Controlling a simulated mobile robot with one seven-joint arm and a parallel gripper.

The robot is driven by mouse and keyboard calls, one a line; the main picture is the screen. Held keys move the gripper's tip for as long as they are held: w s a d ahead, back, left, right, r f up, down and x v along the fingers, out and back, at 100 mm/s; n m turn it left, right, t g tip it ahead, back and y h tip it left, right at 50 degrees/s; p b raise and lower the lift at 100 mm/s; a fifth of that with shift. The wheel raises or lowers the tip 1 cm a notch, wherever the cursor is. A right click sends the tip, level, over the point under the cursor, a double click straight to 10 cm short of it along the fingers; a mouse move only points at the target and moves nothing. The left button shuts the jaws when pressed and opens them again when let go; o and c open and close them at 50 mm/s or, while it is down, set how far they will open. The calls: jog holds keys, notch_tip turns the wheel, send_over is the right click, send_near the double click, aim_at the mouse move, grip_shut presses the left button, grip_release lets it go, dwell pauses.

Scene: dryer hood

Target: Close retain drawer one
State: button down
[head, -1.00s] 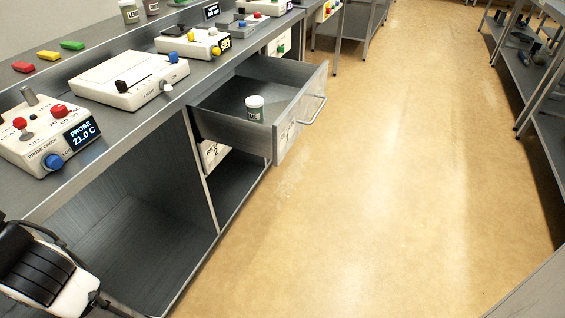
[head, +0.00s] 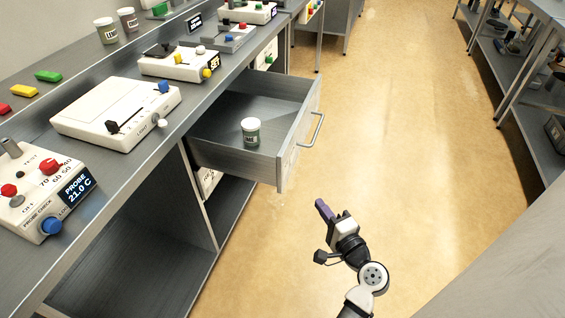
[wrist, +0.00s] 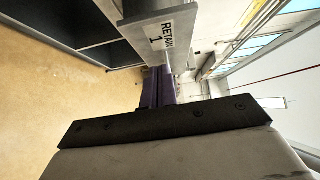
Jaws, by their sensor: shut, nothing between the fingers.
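Retain drawer one (head: 292,148) stands pulled out from the grey bench, with a small jar (head: 251,131) upright inside it. Its bar handle (head: 314,130) is on the front panel. In the wrist view the drawer front (wrist: 164,35) carries the label "RETAIN 1", turned sideways. My gripper (head: 324,209) is shut and empty, with purple fingers. In the head view it is in the aisle, in front of and below the drawer front, apart from it. In the wrist view the fingers (wrist: 158,88) point toward the drawer front; the handle is not clear there.
The bench top (head: 110,175) holds a probe box (head: 42,190), a white device (head: 117,112), other boxes and jars. Another drawer front (head: 208,181) is below the open one. The aisle floor (head: 400,130) is clear; shelving (head: 540,95) runs along the right.

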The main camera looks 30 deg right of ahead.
jog(key=p, duration=0.3)
send_near(285, 170)
jog(key=w+d, duration=0.3)
jog(key=shift+w+a+f+p, duration=0.1)
jog(key=shift+w+a+p, duration=0.35)
jog(key=shift+w+a, duration=0.25)
jog(key=shift+w+a+f+p, duration=0.15)
jog(key=shift+w+a+p, duration=0.3)
jog(key=shift+w, duration=0.4)
